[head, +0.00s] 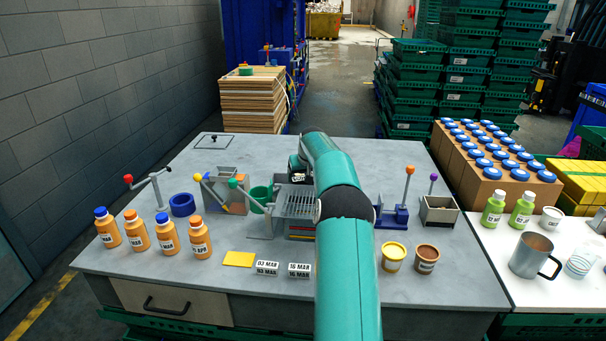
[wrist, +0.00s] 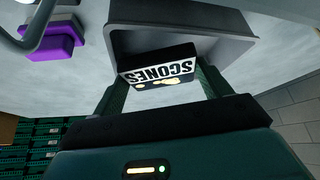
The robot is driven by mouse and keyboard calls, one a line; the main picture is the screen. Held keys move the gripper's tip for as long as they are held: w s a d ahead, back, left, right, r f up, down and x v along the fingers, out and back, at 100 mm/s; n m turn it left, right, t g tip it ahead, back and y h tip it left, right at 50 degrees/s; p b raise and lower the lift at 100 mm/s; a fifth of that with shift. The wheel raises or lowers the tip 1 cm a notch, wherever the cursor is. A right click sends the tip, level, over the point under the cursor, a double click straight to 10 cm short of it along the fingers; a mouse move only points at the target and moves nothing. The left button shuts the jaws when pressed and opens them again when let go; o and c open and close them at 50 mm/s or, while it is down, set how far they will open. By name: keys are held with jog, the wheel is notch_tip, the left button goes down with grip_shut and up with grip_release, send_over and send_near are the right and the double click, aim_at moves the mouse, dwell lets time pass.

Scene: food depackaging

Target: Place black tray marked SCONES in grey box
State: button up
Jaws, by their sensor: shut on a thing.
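The small black tray (wrist: 152,55) with a white SCONES label shows in the middle of the wrist view, its lettering upside down. My gripper (wrist: 163,88) has one finger on each side of the tray and is shut on it. The grey box (wrist: 228,48) is right behind the tray in the wrist view, its dark open side facing the tray. The tray overlaps the opening; I cannot tell whether any of it is inside. In the head view my arm covers part of the middle of the table, and the gripper end is small and dark there.
A purple block (wrist: 55,44) with a grey rod is beside the box in the wrist view. In the head view, levered fixtures, including a blue one (head: 392,215), flank my arm on the grey table (head: 200,278). Orange bottles (head: 166,234) stand left; two small tubs (head: 394,257) stand right.

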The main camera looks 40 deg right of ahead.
jog(key=o, duration=1)
